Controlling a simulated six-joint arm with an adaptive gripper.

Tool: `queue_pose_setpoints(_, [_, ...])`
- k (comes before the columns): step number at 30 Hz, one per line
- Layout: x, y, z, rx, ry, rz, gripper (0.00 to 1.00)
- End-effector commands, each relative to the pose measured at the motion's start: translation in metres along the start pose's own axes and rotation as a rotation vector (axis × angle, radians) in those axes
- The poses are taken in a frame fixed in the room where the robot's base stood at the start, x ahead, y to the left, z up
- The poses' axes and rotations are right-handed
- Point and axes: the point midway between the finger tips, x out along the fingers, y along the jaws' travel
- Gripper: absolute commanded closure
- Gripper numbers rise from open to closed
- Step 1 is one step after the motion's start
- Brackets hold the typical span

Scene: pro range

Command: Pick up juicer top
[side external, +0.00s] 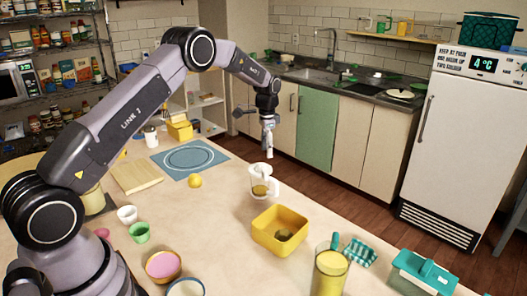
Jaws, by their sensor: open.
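My gripper (269,153) hangs pointing down above the far edge of the table, behind a white jug-like vessel. It is open, and I see nothing between its fingers. The white vessel (260,172) has a handle on its right and something amber low inside. It stands on the table below my gripper and slightly to its left, apart from it. It may be the juicer, but I cannot make out a separate juicer top for certain.
A yellow bin (268,240) with a dark item inside stands in front of the vessel. A lemon (195,181), a blue mat (213,153) and a wooden board (137,177) lie left. A glass of yellow liquid (330,275) and a teal-lidded box (424,271) stand front right.

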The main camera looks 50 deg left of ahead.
Motion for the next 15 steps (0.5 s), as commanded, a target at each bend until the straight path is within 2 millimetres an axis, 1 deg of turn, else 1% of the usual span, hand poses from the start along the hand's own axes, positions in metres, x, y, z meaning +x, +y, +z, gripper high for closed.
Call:
queue_pose_setpoints(1, [0.010,0.000,0.000,0.000,-0.002,0.002,0.54])
queue_pose_setpoints(3, [0.020,0.000,0.000,0.000,-0.001,0.001,0.54])
queue_pose_setpoints(11, [0.041,0.001,0.002,-0.001,-0.001,0.001,0.54])
queue_pose_setpoints(15, [0.064,0.002,0.006,-0.001,-0.002,0.001,0.54])
